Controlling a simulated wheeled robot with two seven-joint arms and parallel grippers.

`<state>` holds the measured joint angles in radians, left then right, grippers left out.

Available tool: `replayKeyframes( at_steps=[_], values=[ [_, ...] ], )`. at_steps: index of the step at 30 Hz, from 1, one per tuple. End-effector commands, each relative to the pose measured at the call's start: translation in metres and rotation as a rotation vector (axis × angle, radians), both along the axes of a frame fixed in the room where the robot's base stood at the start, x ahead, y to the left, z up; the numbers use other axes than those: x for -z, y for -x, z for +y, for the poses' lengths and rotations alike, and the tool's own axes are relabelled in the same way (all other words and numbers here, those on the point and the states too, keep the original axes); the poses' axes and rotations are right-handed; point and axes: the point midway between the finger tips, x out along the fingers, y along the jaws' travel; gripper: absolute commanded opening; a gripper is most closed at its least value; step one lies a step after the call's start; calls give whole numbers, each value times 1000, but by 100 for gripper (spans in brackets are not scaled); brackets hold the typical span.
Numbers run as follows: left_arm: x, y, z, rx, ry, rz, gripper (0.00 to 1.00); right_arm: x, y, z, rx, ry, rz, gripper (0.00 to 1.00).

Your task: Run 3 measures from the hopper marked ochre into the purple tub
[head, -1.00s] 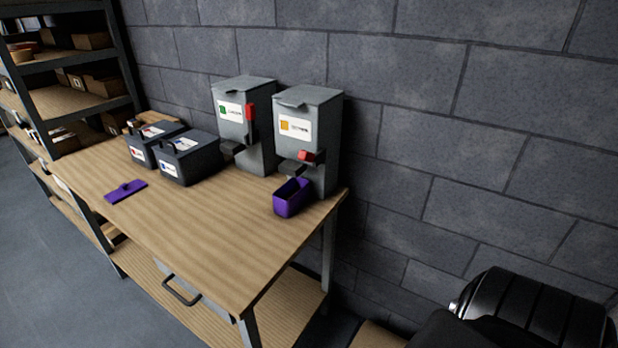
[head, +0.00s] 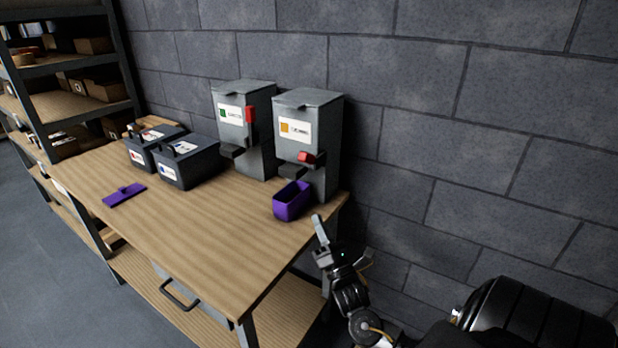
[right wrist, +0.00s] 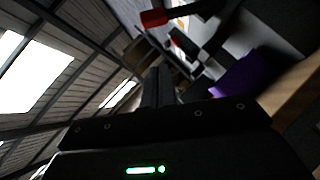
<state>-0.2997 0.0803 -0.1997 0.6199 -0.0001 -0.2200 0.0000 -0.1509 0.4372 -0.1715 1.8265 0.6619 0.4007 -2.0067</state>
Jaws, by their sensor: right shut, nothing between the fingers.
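The grey hopper with the ochre-coloured label (head: 320,120) stands at the right end of the table against the wall; the label's writing is too small to read. Its red lever (head: 306,157) is low on its front, above a dark spout. The purple tub (head: 292,204) sits open on the table below that spout; its contents are hidden. My right gripper (head: 317,222) is shut and empty by the table's right edge, to the right of the tub and apart from it. In the right wrist view its closed fingers (right wrist: 158,86) show, with the tub (right wrist: 240,76) beyond. My left gripper is out of view.
A second hopper with a green label (head: 236,135) stands close left, its red lever upright. Two dark lidded boxes (head: 188,162) sit further left. A purple lid (head: 124,195) lies at the table's front-left. The table middle is clear.

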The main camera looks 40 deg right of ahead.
Motion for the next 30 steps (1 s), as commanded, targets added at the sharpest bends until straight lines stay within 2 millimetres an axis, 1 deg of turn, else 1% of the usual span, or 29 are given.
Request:
replayKeyframes(
  at_steps=[5, 8, 18, 21, 24, 30],
  values=[
    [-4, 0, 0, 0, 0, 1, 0, -5, -5, -1, -1, -1, 0, 0],
    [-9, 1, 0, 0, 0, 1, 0, -14, -15, -3, -1, 0, -2, 0],
    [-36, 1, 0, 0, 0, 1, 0, -56, -70, -15, -1, -2, -1, 0],
    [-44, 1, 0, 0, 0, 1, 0, -68, -82, -20, 1, -2, 1, 0],
    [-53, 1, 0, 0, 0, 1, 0, -79, -83, -28, 1, -1, 3, 0],
    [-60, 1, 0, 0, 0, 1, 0, -90, -85, -37, -2, -2, 3, 0]
  ],
)
